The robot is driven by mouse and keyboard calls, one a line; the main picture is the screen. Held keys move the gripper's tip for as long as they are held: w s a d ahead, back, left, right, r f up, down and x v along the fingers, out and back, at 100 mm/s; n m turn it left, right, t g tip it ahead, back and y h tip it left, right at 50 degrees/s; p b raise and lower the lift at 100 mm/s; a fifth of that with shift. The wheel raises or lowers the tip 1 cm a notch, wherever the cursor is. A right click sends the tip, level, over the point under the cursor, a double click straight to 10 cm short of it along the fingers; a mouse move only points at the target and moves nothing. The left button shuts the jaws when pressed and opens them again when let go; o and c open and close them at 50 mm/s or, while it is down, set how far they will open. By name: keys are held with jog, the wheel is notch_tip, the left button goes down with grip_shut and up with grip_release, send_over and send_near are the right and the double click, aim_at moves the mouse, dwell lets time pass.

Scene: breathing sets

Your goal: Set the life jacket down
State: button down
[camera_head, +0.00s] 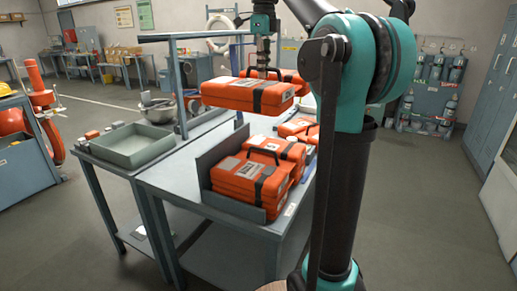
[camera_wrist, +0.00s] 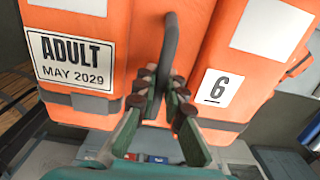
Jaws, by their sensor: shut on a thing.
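An orange life jacket (camera_head: 240,94) hangs level in the air in the head view, above the grey table. In the wrist view the life jacket (camera_wrist: 135,55) shows labels reading "ADULT MAY 2029" and "6". My gripper (camera_head: 262,72) is above it. In the wrist view my gripper (camera_wrist: 162,90) is shut on its dark handle, with the fingers on both sides. The jacket's underside is hidden.
On the grey table (camera_head: 165,187), a grey open-topped holder (camera_head: 232,205) has stacked orange packs (camera_head: 250,178) in it. More orange packs (camera_head: 297,127) lie behind. A side bench at left bears a shallow tray (camera_head: 130,150) and a metal bowl (camera_head: 160,110). A blue-grey frame (camera_head: 178,85) stands beside the held jacket.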

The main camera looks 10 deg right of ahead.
jog(key=shift+w+r, duration=0.2)
jog(key=shift+r, duration=0.2)
jog(key=shift+w+f, duration=0.15)
jog(key=shift+f, duration=0.05)
notch_tip(320, 180, down, 19)
jog(key=shift+f, duration=0.1)
jog(key=shift+f, duration=0.6)
jog(key=c, duration=1.6)
grip_release()
notch_tip(320, 180, up, 13)
jog(key=shift+r, duration=0.15)
